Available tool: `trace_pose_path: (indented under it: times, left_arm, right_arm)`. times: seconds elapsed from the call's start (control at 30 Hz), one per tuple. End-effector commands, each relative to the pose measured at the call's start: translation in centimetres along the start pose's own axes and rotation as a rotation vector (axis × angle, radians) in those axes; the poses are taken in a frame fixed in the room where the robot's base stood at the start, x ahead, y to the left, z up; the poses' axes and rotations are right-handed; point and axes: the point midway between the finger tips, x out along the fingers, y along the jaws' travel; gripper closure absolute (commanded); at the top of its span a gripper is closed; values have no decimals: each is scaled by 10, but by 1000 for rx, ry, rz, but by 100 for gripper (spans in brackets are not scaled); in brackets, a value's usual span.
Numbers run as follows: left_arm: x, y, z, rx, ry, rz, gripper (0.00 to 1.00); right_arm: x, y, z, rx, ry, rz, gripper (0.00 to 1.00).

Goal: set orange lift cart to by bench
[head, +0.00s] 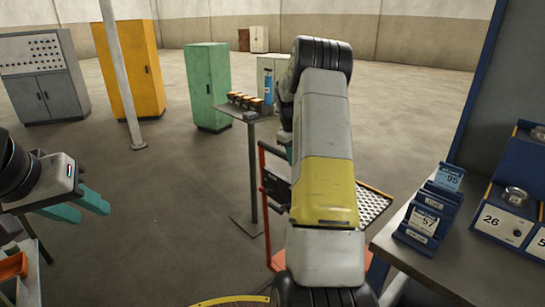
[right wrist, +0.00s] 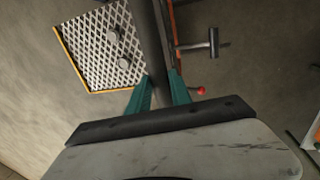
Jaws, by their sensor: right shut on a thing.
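The orange lift cart (head: 267,220) stands on the floor left of the bench (head: 415,262), with its mesh platform (head: 374,204) close to the bench's edge. In the right wrist view, the platform (right wrist: 88,62) has an orange edge and two grey round things on it. My right gripper (right wrist: 160,88) has its teal fingers on both sides of a dark bar (right wrist: 150,30) of the cart and is shut on it. In the head view my right arm hides most of this gripper and the middle of the cart. My left gripper (head: 92,211) is open and empty at the left.
A small stand (head: 246,117) with several orange-topped items stands behind the cart. Card holders (head: 423,218) and a numbered blue rack (head: 505,213) sit on the bench. A white pole (head: 122,75) and cabinets (head: 208,87) stand farther back. The floor at left centre is clear.

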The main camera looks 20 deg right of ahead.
Motion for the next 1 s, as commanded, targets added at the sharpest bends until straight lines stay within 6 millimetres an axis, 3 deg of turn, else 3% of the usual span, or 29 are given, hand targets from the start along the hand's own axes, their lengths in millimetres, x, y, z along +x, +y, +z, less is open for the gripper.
trace_pose_path:
  times: [0.27,0.3,0.4,0.77,1.0]
  left_arm:
    - [0,0,0,0,0,0,64]
    - [0,0,0,0,0,0,64]
    - [0,0,0,0,0,0,64]
    - [0,0,0,0,0,0,64]
    - [0,0,0,0,0,0,64]
  right_arm:
    - [0,7,0,2,6,14,100]
    - [0,8,0,3,6,15,73]
    - [0,7,0,3,6,14,53]
    - [-4,4,0,2,5,9,53]
    - [-41,5,-1,2,7,11,53]
